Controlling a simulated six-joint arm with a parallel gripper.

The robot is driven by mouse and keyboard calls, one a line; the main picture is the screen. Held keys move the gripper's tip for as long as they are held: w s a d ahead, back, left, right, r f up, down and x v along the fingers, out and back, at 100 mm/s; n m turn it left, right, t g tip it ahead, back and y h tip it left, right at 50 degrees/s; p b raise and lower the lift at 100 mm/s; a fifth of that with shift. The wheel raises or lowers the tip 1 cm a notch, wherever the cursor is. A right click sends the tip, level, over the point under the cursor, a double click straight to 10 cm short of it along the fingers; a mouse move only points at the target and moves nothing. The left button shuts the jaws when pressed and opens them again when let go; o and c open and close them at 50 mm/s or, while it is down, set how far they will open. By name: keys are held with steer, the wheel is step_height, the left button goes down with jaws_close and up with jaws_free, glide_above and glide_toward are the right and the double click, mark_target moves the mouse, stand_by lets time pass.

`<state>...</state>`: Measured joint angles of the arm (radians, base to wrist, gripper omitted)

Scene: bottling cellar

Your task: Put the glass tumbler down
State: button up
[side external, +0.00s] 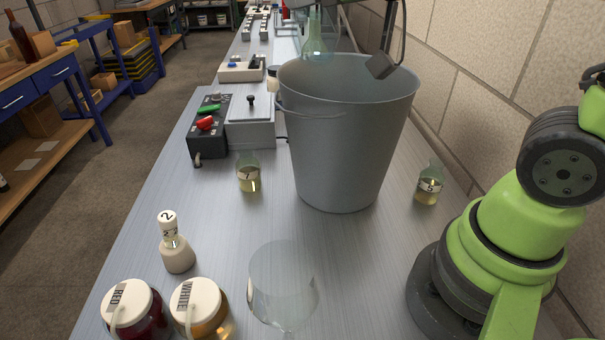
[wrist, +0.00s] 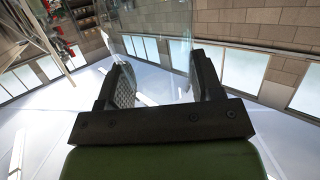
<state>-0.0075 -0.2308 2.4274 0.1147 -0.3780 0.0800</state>
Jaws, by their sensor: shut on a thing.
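In the wrist view my gripper (wrist: 162,82) is shut on the clear glass tumbler (wrist: 150,35). The glass fills the gap between the two dark fingers, and its faint edges run up past the top of the picture. Walls and windows show through it, and the view is steeply tilted. The fingers hide part of its sides. No surface can be seen touching the tumbler. I cannot make out my gripper or the held tumbler with certainty in the side view.
A large metal bucket (side external: 345,150) stands mid-bench. A stemmed glass (side external: 284,285) is in front. Jars marked RED (side external: 130,312) and WHITE (side external: 200,312), a stoppered bottle (side external: 177,253) and small flasks (side external: 248,175) (side external: 429,186) stand around. Bare bench (side external: 225,225) lies left of the bucket.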

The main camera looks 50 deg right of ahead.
steer(key=w+a+f+m+h, duration=0.1)
steer(key=w+a+f, duration=0.3)
steer(key=a+f, duration=0.4)
steer(key=shift+s+d+f+m+g+h, duration=0.15)
steer(key=shift+s+d+f+m+h, duration=0.4)
steer(key=shift+f, duration=2.95)
steer(key=shift+s+d+f+m+g+h, duration=0.25)
steer(key=shift+s+f+m+h, duration=0.45)
steer(key=shift+f, duration=2.85)
steer(key=shift+s+d+f+m+g+h, duration=0.1)
steer(key=shift+s+d+f+m+h, duration=0.55)
steer(key=shift+f, duration=2.85)
steer(key=shift+w+a+f+n, duration=0.1)
steer(key=shift+w+a+n, duration=0.15)
steer(key=shift+w+n, duration=0.05)
steer(key=o, duration=0.7)
